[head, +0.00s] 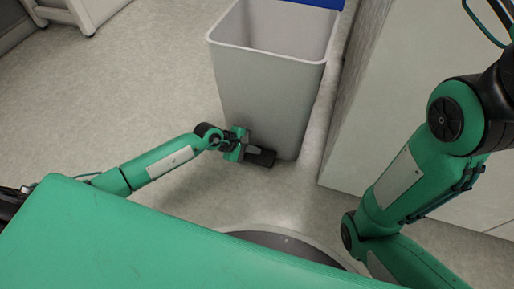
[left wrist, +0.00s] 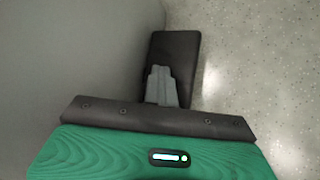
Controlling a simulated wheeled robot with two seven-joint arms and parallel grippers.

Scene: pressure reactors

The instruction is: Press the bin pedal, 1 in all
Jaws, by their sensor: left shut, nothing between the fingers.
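The bin (head: 262,95) is a tall grey container standing on the floor, with its inside visible from above and a blue part (head: 318,3) at its far rim. Its black pedal (head: 262,158) sticks out low at the front; it also shows in the left wrist view (left wrist: 178,50). My left gripper (head: 245,149) is shut and empty, low against the bin's front. In the left wrist view its grey fingers (left wrist: 161,84) overlap the near part of the pedal. I cannot tell whether they touch it. My right gripper is out of view.
A pale cabinet or wall block (head: 375,110) stands close to the right of the bin. A white-legged piece of furniture (head: 75,12) is at the top left. The speckled floor (head: 110,100) left of the bin is clear.

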